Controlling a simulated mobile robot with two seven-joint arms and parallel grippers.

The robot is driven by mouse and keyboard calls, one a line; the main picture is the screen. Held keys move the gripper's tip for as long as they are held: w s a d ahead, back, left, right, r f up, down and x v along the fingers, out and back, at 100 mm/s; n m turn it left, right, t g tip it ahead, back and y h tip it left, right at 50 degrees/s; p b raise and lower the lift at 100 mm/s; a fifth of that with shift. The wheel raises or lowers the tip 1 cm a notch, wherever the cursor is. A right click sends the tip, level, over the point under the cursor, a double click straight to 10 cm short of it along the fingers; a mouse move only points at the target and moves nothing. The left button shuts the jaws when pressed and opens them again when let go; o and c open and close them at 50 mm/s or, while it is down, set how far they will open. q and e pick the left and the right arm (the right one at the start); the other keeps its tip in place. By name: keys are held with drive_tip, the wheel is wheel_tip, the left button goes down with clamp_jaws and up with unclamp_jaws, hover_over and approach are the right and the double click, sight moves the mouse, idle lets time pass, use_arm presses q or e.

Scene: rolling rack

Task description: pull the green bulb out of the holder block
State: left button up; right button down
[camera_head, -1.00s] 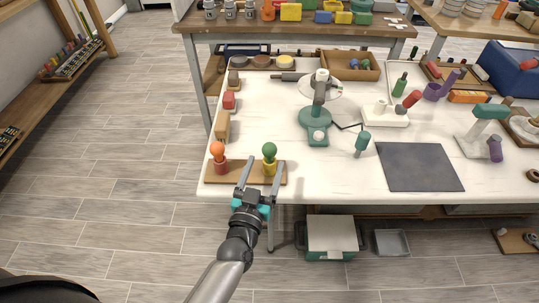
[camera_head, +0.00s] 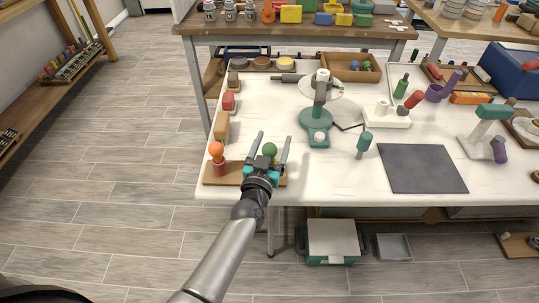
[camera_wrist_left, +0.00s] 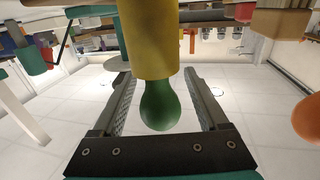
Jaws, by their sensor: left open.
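The green bulb (camera_head: 269,150) sits upright in a yellow socket on the wooden holder block (camera_head: 234,177) at the table's front left. An orange bulb (camera_head: 216,149) in a red socket stands at the block's left end. My left gripper (camera_head: 274,137) is open, its two fingers on either side of the green bulb. In the left wrist view the scene appears upside down. There the green bulb (camera_wrist_left: 160,105) lies between the open fingers with a gap on both sides, and the yellow socket (camera_wrist_left: 149,40) joins it. My right gripper is in no view.
A teal lamp-like stand (camera_head: 316,122) is behind and right of the block. A teal-handled tool (camera_head: 363,143) and a dark grey mat (camera_head: 420,168) are to the right. Small blocks (camera_head: 221,127) line the left edge. White tabletop between them is clear.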

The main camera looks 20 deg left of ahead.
use_arm(q)
clamp_jaws()
idle(0.5)
